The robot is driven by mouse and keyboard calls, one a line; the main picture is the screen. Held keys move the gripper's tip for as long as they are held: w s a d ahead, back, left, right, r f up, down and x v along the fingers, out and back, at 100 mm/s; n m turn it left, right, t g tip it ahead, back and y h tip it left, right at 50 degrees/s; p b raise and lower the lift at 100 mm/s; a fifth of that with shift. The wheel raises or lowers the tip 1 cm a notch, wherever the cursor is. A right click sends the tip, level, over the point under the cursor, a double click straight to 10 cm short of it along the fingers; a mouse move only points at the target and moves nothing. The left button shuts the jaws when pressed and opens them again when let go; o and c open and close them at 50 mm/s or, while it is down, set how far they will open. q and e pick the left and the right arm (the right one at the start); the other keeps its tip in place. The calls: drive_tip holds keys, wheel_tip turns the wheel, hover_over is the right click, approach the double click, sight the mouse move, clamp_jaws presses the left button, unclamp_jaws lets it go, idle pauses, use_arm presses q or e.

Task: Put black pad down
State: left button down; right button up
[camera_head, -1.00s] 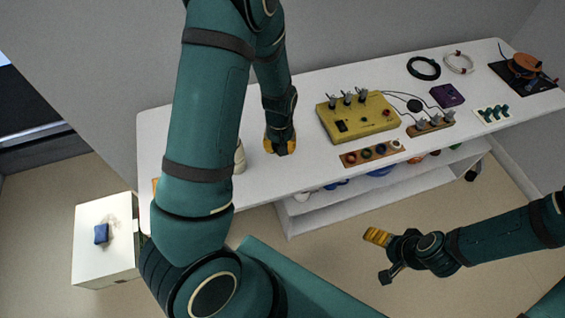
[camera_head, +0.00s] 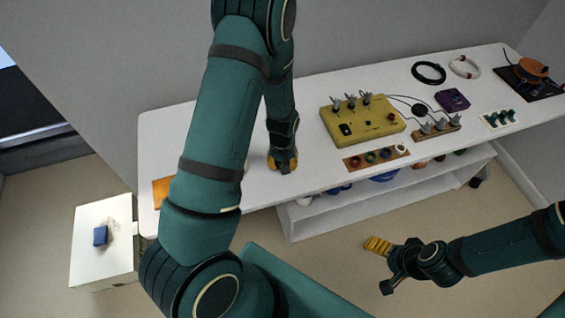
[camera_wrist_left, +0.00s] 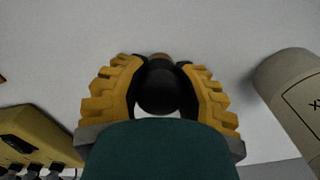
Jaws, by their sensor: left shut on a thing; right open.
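My left gripper (camera_head: 283,161) is low over the white table, left of the yellow box, its tips partly hidden in the head view. In the left wrist view its ridged yellow fingers (camera_wrist_left: 160,75) are shut on a black round thing (camera_wrist_left: 158,92), which I take for the black pad. Whether it touches the table I cannot tell. Another black disc (camera_head: 418,110) lies on the table between the yellow box and the purple box, beside thin cords. My right gripper (camera_head: 380,266) is open and empty, above the floor in front of the table.
The yellow box (camera_head: 362,125) with switches stands right of my left gripper. A pale cylinder (camera_wrist_left: 290,90) stands close by in the left wrist view. Coiled cables (camera_head: 428,72), a purple box (camera_head: 452,101) and wooden strips (camera_head: 377,158) occupy the right half. Bare tabletop (camera_head: 305,120) lies around my left gripper.

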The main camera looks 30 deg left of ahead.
use_arm(q)
drive_tip(key=c, duration=0.7)
unclamp_jaws()
drive_tip(key=shift+o, duration=0.2)
drive_tip(key=shift+r+p, duration=0.25)
drive_tip(key=shift+p, duration=0.05)
wheel_tip(320, 180, up, 12)
drive_tip(key=shift+f+p, duration=0.2)
drive_tip(key=shift+p, duration=1.05)
drive_tip(key=s+d+f+m+h, duration=0.1)
drive_tip(key=s+d+f, duration=0.2)
drive_tip(key=d, duration=0.2)
drive_tip(key=s+d+f+m+t+h, duration=0.1)
drive_tip(key=s+d+f, duration=0.2)
drive_tip(key=d, duration=0.3)
drive_tip(key=s+d+f+m+h, duration=0.1)
drive_tip(key=s+d+f+h, duration=0.1)
drive_tip(key=d, duration=0.4)
drive_tip(key=shift+s+d+f+m+t, duration=0.2)
drive_tip(key=shift+s+f+m+t, duration=0.15)
drive_tip(key=shift+s+f, duration=0.45)
drive_tip(key=shift+w, duration=0.1)
